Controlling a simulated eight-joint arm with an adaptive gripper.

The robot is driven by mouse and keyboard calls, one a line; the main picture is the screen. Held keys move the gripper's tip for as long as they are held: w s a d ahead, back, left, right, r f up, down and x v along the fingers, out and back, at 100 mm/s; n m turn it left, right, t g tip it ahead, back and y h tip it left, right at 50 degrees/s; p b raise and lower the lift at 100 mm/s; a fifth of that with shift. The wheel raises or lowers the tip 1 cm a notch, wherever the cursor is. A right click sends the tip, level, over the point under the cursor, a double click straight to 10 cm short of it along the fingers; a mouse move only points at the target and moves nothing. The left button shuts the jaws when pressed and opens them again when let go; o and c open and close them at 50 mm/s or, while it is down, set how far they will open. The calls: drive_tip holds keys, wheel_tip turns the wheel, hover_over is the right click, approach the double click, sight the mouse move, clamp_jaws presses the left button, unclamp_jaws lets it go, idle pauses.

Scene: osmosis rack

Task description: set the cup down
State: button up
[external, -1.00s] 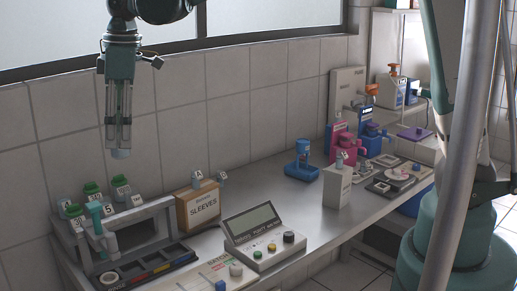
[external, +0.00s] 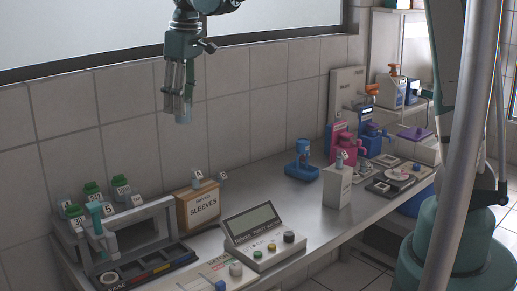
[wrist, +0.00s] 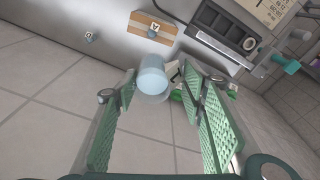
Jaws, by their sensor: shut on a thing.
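The cup (external: 183,116) is small, pale blue and translucent. It hangs at the fingertips of my gripper (external: 178,93), high above the bench and in front of the tiled wall. In the wrist view the cup (wrist: 153,74) sits between the two green-padded fingers of my gripper (wrist: 156,88). The gripper is shut on it. The fingers hide part of the cup's sides.
Below stands a grey rack (external: 135,238) with green-capped bottles (external: 121,186) behind it.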

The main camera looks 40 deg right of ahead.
drive_tip(key=w+d+m, duration=0.2)
drive_tip(key=d+m, duration=0.2)
drive_tip(key=d, duration=1.2)
drive_tip(key=shift+w+d+m+h+b, duration=0.3)
drive_tip(key=shift+m+b, duration=0.1)
drive_tip(key=d+m, duration=0.1)
drive_tip(key=d, duration=0.4)
drive_tip(key=d+m, duration=0.2)
drive_tip(key=d, duration=0.4)
drive_tip(key=s+d+m, duration=0.1)
drive_tip(key=d, duration=0.5)
drive_tip(key=shift+d+f+m+h+b, duration=0.2)
drive_tip(key=shift+m+h+b, duration=0.1)
drive_tip(key=shift+m+b, duration=0.1)
drive_tip(key=shift+c, duration=0.2)
wheel_tip(320, 180, down, 23)
drive_tip(key=shift+a, duration=0.15)
drive_tip(key=shift+f, duration=2.9)
drive_tip(key=shift+f, duration=2.05)
drive_tip(key=shift+f, duration=0.15)
